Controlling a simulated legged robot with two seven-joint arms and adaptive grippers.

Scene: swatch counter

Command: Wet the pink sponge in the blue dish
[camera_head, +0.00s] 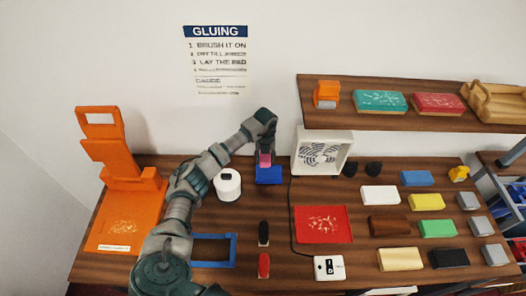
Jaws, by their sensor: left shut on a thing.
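My left gripper (265,151) reaches in from the left and points down at the back of the counter. It is shut on the pink sponge (265,160), a small part of which shows below the fingers. The blue dish (269,176) is directly under it. The sponge overlaps the dish's back edge in the picture; I cannot tell whether it touches the dish or its contents. The inside of the dish is mostly hidden. My right gripper is not in view.
A white round pot (228,185) stands left of the dish, and a white fan (322,153) right of it. A red mat (323,224), two brushes and a blue frame (213,251) lie in front. Several coloured blocks fill the right side. An orange stand (128,185) is at left.

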